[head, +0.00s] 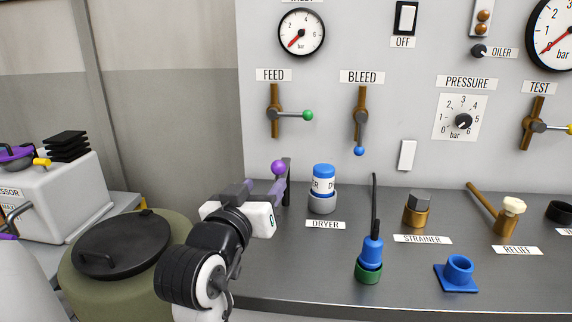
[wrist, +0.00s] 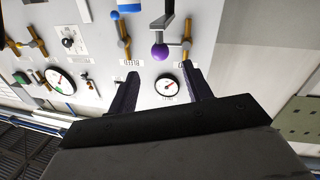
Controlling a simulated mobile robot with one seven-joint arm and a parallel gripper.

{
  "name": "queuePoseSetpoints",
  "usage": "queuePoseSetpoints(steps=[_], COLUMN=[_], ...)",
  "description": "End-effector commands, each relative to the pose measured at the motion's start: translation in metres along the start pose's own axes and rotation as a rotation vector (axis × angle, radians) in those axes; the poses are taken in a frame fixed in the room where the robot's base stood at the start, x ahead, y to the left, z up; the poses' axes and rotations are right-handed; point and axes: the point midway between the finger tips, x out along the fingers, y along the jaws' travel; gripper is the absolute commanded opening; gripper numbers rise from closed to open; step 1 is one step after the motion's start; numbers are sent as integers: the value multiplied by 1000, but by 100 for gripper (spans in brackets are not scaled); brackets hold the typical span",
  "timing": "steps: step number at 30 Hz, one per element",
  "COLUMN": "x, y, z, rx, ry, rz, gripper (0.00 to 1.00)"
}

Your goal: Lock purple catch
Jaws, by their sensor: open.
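The purple ball knob (head: 278,167) of the catch stands beside a dark upright bracket (head: 288,181) at the left end of the bench. It also shows in the wrist view (wrist: 160,52), in front of the FEED valve. My gripper (head: 263,188) is open and empty, close to the knob. In the wrist view its two dark fingers (wrist: 162,82) are spread, with the knob just past the tips and roughly between them. I cannot tell whether a finger touches the catch. My gripper partly hides the lower part of the catch in the head view.
The blue-topped dryer (head: 323,188) stands close to the right of the catch. The FEED lever (head: 291,115) and BLEED lever (head: 360,130) are on the panel behind. A green drum (head: 115,252) and a compressor (head: 52,195) with purple parts stand at left.

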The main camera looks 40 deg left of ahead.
Motion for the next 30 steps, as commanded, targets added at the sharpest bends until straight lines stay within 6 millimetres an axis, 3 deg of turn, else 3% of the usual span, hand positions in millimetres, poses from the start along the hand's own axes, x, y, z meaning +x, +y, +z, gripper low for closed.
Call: queuePoseSetpoints(steps=[9,15,21,29,30], x=[69,100,112,113,113], y=[1,0,0,0,0], z=[-1,-1,-1,0,0], rx=[-2,-1,-1,-1,-1], ry=[-2,0,2,3,3], rz=[2,1,-1,-1,-1], gripper=[50,50,50,50,46])
